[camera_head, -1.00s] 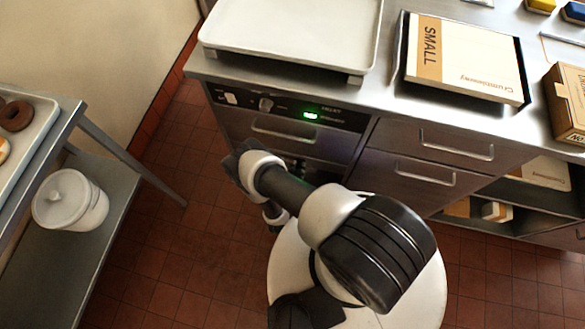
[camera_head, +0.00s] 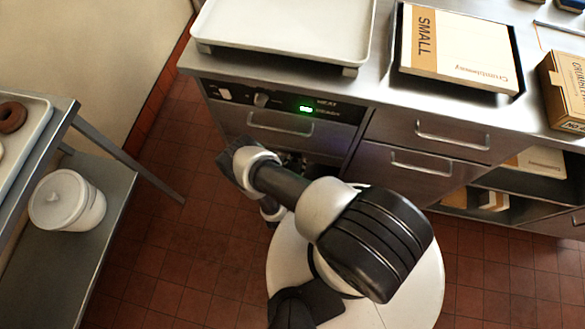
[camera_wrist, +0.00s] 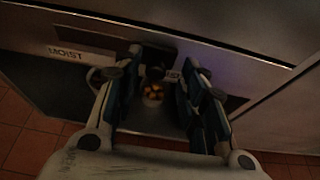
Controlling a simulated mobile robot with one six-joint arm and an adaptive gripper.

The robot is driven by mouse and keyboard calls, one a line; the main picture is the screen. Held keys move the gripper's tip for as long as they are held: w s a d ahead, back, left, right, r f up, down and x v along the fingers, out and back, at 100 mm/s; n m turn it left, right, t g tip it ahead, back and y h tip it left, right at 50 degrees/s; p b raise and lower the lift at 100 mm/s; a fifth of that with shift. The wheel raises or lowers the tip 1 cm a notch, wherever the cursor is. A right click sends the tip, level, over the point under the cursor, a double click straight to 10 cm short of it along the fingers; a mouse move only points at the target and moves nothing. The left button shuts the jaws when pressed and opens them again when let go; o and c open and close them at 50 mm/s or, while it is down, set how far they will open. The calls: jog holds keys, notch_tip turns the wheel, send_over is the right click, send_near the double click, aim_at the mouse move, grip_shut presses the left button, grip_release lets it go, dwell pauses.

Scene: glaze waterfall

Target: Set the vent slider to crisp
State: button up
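The vent strip shows in the wrist view as a dark panel face with a MOIST label (camera_wrist: 66,53) at its left. A second pale label is mostly hidden behind the right finger, so I cannot read it. A dark block (camera_wrist: 156,72) shows between the fingers; it may be the slider's knob, but the picture is too dark to be sure. My gripper (camera_wrist: 160,64) is open, its two blue-and-black fingers apart on either side of this block. I cannot tell whether either finger touches it.
A metal counter (camera_head: 386,85) carries a tray (camera_head: 285,30) and a SMALL box (camera_head: 460,45). Below are a control panel with a green display (camera_head: 306,109) and a drawer (camera_head: 270,128). A side rack with a white bucket (camera_head: 67,200) stands left. Tiled floor lies between.

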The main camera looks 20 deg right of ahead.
jog(key=v, duration=1.1)
jog(key=shift+s, duration=0.2)
jog(key=shift+a, duration=0.15)
jog(key=w+a+r+m+g+h, duration=0.25)
jog(key=w+r+m, duration=0.4)
jog(key=r, duration=0.55)
notch_tip(320, 180, up, 20)
jog(key=w+d+m+g+h, duration=0.1)
jog(key=w+d+m+g, duration=0.15)
jog(key=m+g, duration=0.5)
jog(key=s+r+m+t+y, duration=0.1)
jog(key=s+r+m+y, duration=0.2)
jog(key=s+r+m, duration=0.2)
jog(key=s+r+m+t+y, duration=0.1)
jog(key=s+r+m+y, duration=0.3)
jog(key=r, duration=0.8)
jog(key=s+d+r+m+t+y, duration=0.1)
jog(key=s+r+m+y, duration=0.3)
jog(key=s+r, duration=0.3)
notch_tip(320, 180, up, 2)
jog(key=shift+s+r+m+t, duration=0.1)
jog(key=shift+s+m+t, duration=0.25)
jog(key=shift+m, duration=0.55)
